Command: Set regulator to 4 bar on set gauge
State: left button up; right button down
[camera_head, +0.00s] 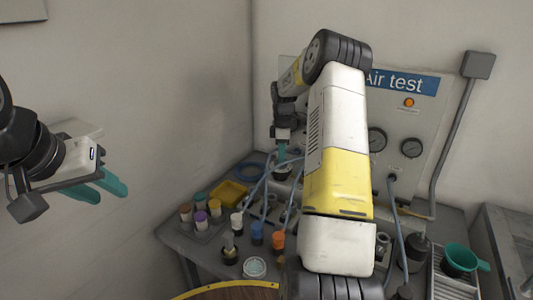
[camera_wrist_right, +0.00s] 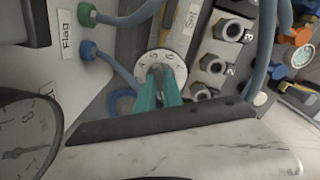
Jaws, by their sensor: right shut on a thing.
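My right gripper (camera_wrist_right: 158,88) has its teal fingers closed around a small knob at the middle of a round white numbered dial (camera_wrist_right: 176,61). The fingers hide most of the knob. A label that seems to read "Set" (camera_wrist_right: 192,18) is beside it. In the right wrist view a dark-rimmed gauge (camera_wrist_right: 22,132) is cut off at the left; I cannot read its value for certain. In the head view two gauges (camera_head: 411,148) (camera_head: 376,140) are on the "Air test" panel (camera_head: 437,110), too small to read. My left gripper (camera_head: 104,187) hangs empty at the left, its teal fingers apart.
Blue hoses and a green fitting (camera_wrist_right: 88,50) crowd the knob, with metal ports (camera_wrist_right: 213,64) at its right. On the bench are several coloured-capped bottles (camera_head: 201,218), a yellow tray (camera_head: 229,194) and a green funnel (camera_head: 461,258). Room around my left gripper is clear.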

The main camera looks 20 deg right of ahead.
jog(key=m, duration=0.7)
jog(key=shift+a, duration=0.1)
jog(key=m, duration=0.6)
jog(key=shift+a+m, duration=0.1)
jog(key=shift+m, duration=0.3)
jog(key=m, duration=0.9)
jog(key=shift+m, duration=2.1)
jog(key=c, duration=1.5)
grip_release()
